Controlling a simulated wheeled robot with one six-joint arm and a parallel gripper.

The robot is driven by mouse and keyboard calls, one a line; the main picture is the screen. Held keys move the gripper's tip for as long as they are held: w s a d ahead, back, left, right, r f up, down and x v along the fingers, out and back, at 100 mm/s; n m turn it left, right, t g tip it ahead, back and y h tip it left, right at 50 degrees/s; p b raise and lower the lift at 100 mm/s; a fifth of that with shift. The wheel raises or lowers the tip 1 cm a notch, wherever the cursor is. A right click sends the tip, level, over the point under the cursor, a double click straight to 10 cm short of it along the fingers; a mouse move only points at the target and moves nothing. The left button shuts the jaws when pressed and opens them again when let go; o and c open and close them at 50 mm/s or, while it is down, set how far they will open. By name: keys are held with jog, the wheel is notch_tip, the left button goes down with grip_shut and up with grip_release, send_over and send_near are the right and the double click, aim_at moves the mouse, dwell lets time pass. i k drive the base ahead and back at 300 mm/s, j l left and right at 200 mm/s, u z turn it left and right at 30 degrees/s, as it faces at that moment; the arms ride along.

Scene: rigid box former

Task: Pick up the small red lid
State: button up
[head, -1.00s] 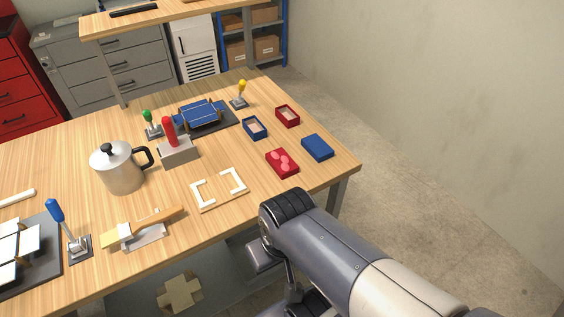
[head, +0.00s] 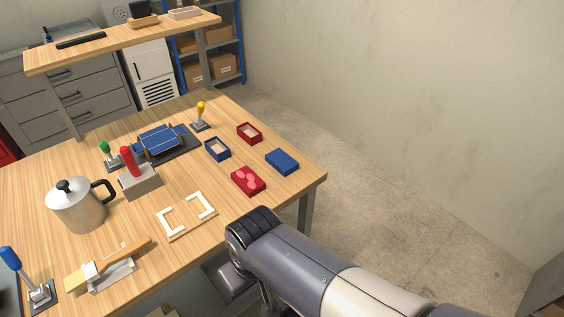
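A small red lid (head: 248,181) with pink round patches on top lies flat near the right front part of the wooden table. A small open red box (head: 249,133) stands behind it. A plain blue lid (head: 282,161) lies to its right, and an open blue box (head: 217,148) stands behind it to the left. My arm reaches in from the lower right, with its dark ribbed joint in front of the table's edge and apart from the red lid in the picture. My gripper cannot be made out.
A white L-cornered frame (head: 187,215) lies left of the red lid. A grey block with a red handle (head: 139,181), a kettle (head: 78,205) and a blue-topped fixture (head: 160,140) stand further left. The table's right corner (head: 322,177) is bare; open floor lies beyond.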

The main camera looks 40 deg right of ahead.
aim_at(244, 177)
jog(key=i+l+z, duration=0.1)
jog(key=l, duration=0.3)
jog(key=i+l+z, duration=0.15)
jog(key=l, duration=0.2)
jog(key=i+l+z, duration=0.1)
jog(key=l, duration=0.3)
jog(key=i+l+z, duration=0.1)
jog(key=l, duration=0.25)
